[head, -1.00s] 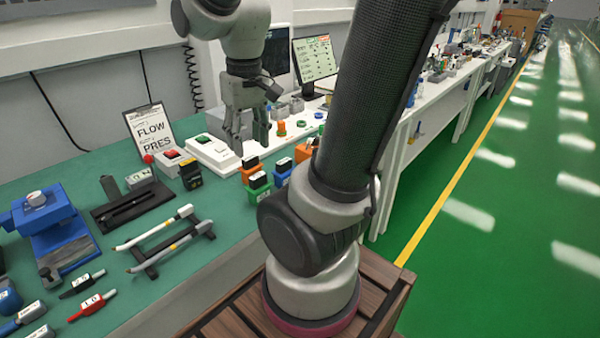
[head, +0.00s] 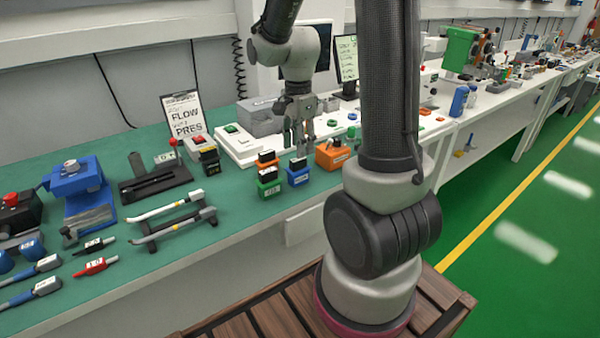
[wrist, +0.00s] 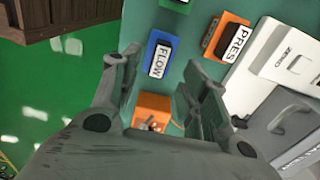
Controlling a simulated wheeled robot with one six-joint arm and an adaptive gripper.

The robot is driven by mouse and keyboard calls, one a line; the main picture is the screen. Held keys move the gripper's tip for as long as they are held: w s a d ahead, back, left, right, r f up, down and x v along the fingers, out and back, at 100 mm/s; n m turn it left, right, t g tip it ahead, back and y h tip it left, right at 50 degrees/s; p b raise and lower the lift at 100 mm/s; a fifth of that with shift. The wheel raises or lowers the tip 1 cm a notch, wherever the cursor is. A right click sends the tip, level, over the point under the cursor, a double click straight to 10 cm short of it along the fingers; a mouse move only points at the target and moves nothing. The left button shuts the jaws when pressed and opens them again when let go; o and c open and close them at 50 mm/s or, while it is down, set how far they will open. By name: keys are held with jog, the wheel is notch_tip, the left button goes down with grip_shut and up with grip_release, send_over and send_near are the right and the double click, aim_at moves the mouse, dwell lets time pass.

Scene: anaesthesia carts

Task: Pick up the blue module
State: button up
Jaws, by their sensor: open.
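The blue module (head: 298,176) is a small block with a black top and a white label. It stands on the green bench top near its front edge. My gripper (head: 302,148) is open and empty, just above and slightly behind it in the head view. In the wrist view the blue module (wrist: 148,52) shows from above, its label reading FLOW, beyond and between the open fingertips (wrist: 165,66). The fingers appear apart from it.
A green module (head: 268,188) and an orange one (head: 262,168) stand left of the blue module. An orange block (head: 332,158) stands to its right. A white unit (head: 236,147) lies behind. A two-bar rack (head: 180,220) is front left.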

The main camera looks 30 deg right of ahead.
aim_at(298, 160)
notch_tip(298, 160, down, 5)
jog(key=shift+a+f, duration=0.1)
jog(key=shift+f, duration=0.1)
grip_shut()
